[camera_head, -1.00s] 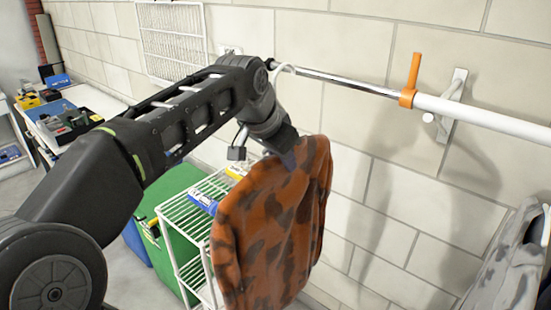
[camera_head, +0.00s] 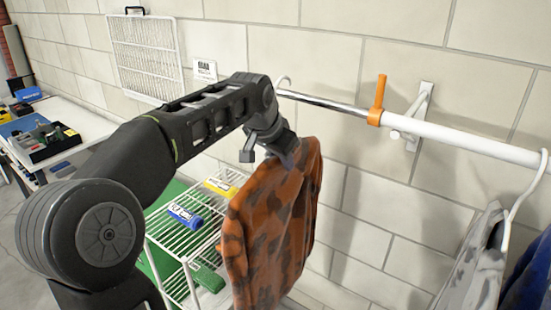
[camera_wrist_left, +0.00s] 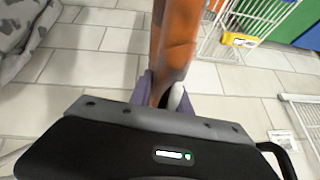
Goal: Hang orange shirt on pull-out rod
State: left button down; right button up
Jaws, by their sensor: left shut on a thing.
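The orange shirt (camera_head: 272,215) with dark patches hangs in front of the wall in the head view. My left gripper (camera_head: 287,158) is shut on it near its top. The shirt also shows between the fingers of my left gripper (camera_wrist_left: 165,88) in the left wrist view (camera_wrist_left: 178,40). The rod's thin chrome part runs from a thicker white tube (camera_head: 460,143). My right gripper is not in view.
An orange clamp with a lever (camera_head: 377,105) sits on the rod beside a wall bracket (camera_head: 413,118). A grey patterned garment (camera_head: 478,265) hangs at the right. A white wire rack (camera_head: 175,243) stands below and left of the shirt.

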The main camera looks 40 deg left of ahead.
pick_arm(q)
jog(key=shift+b+x, duration=0.55)
jog(key=shift+x, duration=0.8)
jog(key=shift+w+d+r, duration=0.1)
jog(key=shift+w+r, duration=0.05)
jog(key=shift+w, duration=0.05)
